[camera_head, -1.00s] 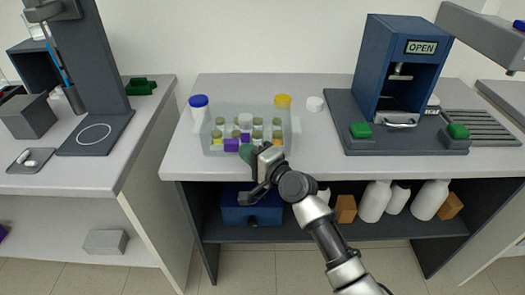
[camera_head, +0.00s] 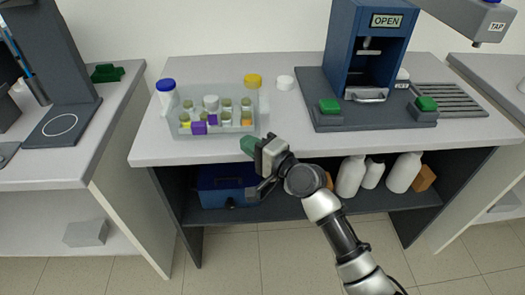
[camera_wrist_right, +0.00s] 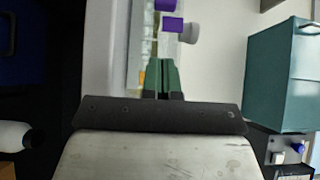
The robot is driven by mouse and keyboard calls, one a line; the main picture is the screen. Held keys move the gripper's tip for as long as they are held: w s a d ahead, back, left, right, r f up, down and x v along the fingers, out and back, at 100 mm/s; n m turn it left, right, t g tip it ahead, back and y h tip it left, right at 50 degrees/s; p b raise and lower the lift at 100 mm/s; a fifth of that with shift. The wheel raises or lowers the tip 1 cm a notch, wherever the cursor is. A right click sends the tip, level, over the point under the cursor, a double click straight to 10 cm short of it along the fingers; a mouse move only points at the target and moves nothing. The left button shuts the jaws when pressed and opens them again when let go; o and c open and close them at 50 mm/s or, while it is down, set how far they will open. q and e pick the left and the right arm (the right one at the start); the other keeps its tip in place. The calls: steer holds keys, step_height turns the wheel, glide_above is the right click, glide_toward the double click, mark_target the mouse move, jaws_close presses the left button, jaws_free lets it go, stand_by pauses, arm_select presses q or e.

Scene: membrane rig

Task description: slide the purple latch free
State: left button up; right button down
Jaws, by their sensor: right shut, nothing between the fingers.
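Two small purple pieces show at a clear bin on the middle bench: a larger one (camera_head: 199,128) on its front face and a smaller one (camera_head: 213,119) just behind and to the right. I cannot tell which is the latch. The clear bin (camera_head: 183,132) holds several capped vials. Purple also shows at the top of the right wrist view (camera_wrist_right: 172,24). My right gripper (camera_head: 248,145) has green fingertips, shut and empty, at the bench's front edge, just in front of the bin's right part. The fingers also show in the wrist view (camera_wrist_right: 163,78). My left gripper is not in view.
A blue-capped bottle (camera_head: 167,92) and a yellow-capped one (camera_head: 253,82) stand by the bin. A white lid (camera_head: 285,82) lies to the right. A blue press (camera_head: 346,40) marked OPEN stands further right. A blue box (camera_head: 222,186) and white bottles (camera_head: 351,176) sit below the benchtop.

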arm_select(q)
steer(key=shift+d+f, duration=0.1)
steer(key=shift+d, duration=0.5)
arm_select(e)
steer(key=v, duration=0.4)
